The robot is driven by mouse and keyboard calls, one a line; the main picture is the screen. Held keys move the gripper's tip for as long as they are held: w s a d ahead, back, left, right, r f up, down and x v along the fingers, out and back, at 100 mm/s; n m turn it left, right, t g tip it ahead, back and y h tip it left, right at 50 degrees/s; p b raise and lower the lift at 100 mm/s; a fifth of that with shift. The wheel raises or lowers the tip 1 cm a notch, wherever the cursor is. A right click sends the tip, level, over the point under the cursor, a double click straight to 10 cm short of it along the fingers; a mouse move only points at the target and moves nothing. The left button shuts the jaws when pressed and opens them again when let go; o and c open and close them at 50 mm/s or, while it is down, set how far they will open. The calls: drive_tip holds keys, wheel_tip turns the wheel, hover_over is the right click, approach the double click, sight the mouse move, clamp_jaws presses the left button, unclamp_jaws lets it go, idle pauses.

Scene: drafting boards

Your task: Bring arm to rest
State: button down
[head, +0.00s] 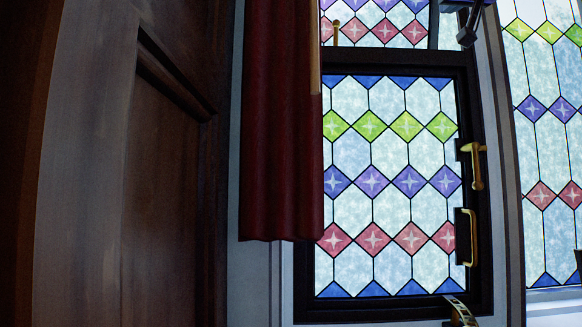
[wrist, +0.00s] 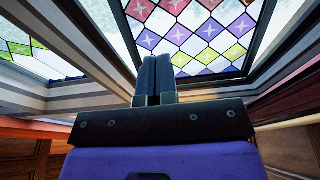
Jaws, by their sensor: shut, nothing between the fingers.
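My gripper (wrist: 157,78) shows in the wrist view with its two dark fingers side by side and touching. Nothing is between them. The fingers point at a window with a diamond pattern, and I see them touching nothing. I cannot make out my gripper in the head view.
In the head view a stained-glass window (head: 390,205) has brass handles on its right side. A dark red curtain (head: 280,130) hangs left of it, beside dark wood panelling (head: 150,220). More patterned glass (head: 545,140) is at the right.

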drive_tip(key=shift+r+v, duration=0.15)
drive_tip(key=shift+v, duration=0.5)
drive_tip(key=shift+r+v, duration=0.15)
drive_tip(key=shift+v, duration=0.5)
drive_tip(key=shift+s, duration=0.1)
